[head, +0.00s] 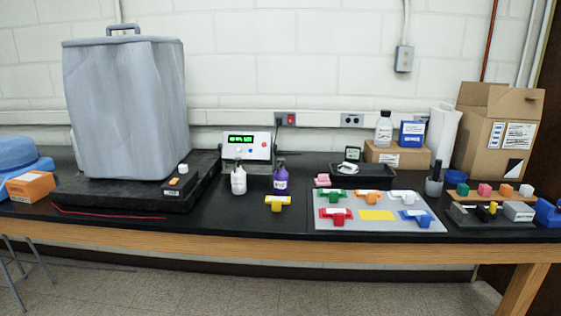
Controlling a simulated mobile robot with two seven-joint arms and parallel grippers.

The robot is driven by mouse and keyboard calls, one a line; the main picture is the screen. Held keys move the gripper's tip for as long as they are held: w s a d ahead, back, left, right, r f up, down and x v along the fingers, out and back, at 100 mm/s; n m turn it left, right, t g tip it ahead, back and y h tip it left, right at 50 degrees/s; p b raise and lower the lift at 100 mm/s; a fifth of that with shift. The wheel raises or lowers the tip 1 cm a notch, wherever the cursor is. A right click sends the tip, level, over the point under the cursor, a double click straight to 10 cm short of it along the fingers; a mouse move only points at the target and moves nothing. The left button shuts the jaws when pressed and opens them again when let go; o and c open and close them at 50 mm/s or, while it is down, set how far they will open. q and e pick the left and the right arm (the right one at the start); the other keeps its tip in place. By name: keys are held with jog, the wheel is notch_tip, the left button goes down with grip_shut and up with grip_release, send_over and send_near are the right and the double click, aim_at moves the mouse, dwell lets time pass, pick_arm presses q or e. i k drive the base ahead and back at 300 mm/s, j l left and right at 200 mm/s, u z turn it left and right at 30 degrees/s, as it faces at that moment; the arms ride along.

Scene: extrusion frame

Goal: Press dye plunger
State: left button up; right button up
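A purple bottle (281,181) with a dark top stands upright on the black bench, in front of the grey display unit. A white bottle (239,182) stands just left of it, also upright. Either top could be a plunger, but they are too small to tell, and I cannot tell which one is the dye. A yellow T-shaped piece (277,203) lies in front of the purple bottle, near the bench's front edge. Neither of my grippers is in view, and nothing touches the bottles.
The display unit (247,147) has a lit green readout. A large grey covered container (125,110) stands on a black base at left. A grey mat (325,196) with several coloured T-shaped pieces lies to the right. A cardboard box (497,130) stands at far right.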

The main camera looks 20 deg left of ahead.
aim_at(282, 160)
jog(key=i+j+z, duration=0.1)
jog(key=j+z, duration=0.15)
jog(key=z, duration=0.2)
jog(key=i+j+z, duration=0.1)
jog(key=j+z, duration=0.2)
jog(key=z, duration=0.2)
jog(key=j+z, duration=0.25)
jog(key=j, duration=1.45)
